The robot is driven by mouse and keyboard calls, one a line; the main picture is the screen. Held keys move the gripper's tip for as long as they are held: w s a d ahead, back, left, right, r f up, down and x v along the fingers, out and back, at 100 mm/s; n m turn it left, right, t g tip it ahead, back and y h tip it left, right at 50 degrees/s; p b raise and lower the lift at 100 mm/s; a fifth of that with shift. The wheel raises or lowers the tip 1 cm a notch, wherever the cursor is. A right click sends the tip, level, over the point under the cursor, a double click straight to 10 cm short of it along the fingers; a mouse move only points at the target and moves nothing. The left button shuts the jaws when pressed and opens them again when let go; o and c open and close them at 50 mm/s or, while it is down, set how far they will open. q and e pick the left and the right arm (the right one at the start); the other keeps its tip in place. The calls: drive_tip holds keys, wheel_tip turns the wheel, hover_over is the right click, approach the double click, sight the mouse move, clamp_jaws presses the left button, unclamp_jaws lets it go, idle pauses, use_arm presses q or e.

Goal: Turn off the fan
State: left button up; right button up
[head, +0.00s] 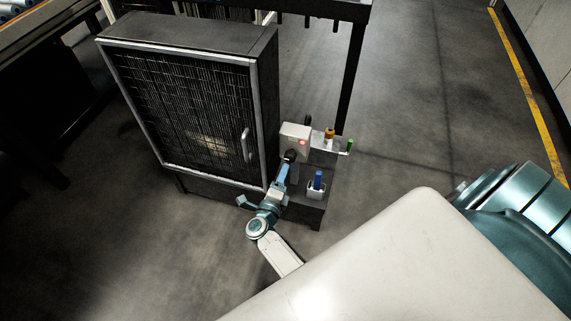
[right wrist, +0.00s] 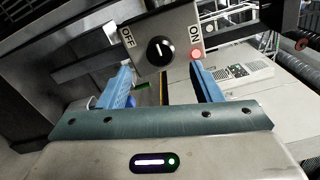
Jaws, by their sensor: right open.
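The fan cabinet (head: 188,105) is a dark box with a wire-mesh front and a silver frame. A light grey control box (head: 295,136) with a lit red lamp stands at its right side. In the right wrist view the control box (right wrist: 184,17) shows a round black knob (right wrist: 160,50) between an OFF label on the left and an ON label on the right. The knob's white mark leans toward ON, and the red lamp (right wrist: 196,54) glows below that label. My right gripper (head: 287,164) is open before the box, its blue fingers spread either side of the knob. My left gripper is not in view.
A low ledge beside the cabinet holds a white cup with a blue item (head: 317,184), an orange-topped item (head: 329,135) and a green item (head: 350,145). A dark frame leg (head: 351,80) stands behind. The floor to the right is clear.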

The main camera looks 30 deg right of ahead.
drive_tip(key=shift+v, duration=1.7)
